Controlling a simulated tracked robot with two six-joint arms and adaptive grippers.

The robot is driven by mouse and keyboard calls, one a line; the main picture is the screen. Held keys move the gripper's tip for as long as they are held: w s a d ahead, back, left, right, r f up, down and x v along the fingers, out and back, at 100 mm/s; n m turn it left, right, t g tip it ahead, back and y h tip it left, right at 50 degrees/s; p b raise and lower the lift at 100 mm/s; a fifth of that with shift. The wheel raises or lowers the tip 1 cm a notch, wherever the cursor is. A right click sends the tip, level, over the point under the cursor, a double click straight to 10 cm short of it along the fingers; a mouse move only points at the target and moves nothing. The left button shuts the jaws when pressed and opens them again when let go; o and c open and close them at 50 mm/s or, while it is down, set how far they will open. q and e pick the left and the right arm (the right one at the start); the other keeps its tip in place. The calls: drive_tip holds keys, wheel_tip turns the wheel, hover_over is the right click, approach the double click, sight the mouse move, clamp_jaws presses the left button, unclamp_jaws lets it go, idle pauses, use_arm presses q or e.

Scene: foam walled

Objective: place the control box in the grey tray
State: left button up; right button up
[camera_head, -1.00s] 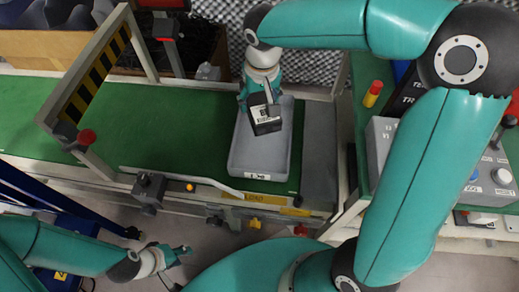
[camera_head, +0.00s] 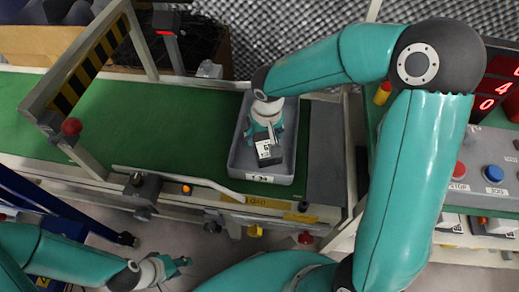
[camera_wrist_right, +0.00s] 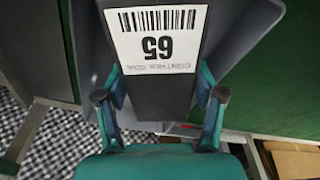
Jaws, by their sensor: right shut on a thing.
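The control box (camera_head: 268,153) is dark with a white barcode label. My right gripper (camera_head: 267,138) is shut on it, inside the outline of the grey tray (camera_head: 289,158), nearer its front end. In the right wrist view the box (camera_wrist_right: 160,90) fills the middle between the two fingers, its label reading 65, with grey tray walls on both sides. I cannot tell whether the box touches the tray floor. The tray sits on the green conveyor with a label on its front wall. My left gripper (camera_head: 172,268) is empty at the lower left, its fingers apart.
The green conveyor belt (camera_head: 150,130) is clear left of the tray. A black-and-yellow striped gate (camera_head: 88,68) stands over it. A control panel with red and blue buttons (camera_head: 480,172) and a red display (camera_head: 490,88) is at the right. A rail runs along the conveyor's front.

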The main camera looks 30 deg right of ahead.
wheel_tip(320, 180, down, 6)
drive_tip(key=shift+r+b, duration=0.2)
drive_tip(key=shift+b, duration=0.8)
drive_tip(key=shift+r, duration=0.1)
drive_tip(key=shift+f, duration=0.2)
drive_tip(key=o, duration=1.4)
drive_tip(key=shift+r, duration=0.1)
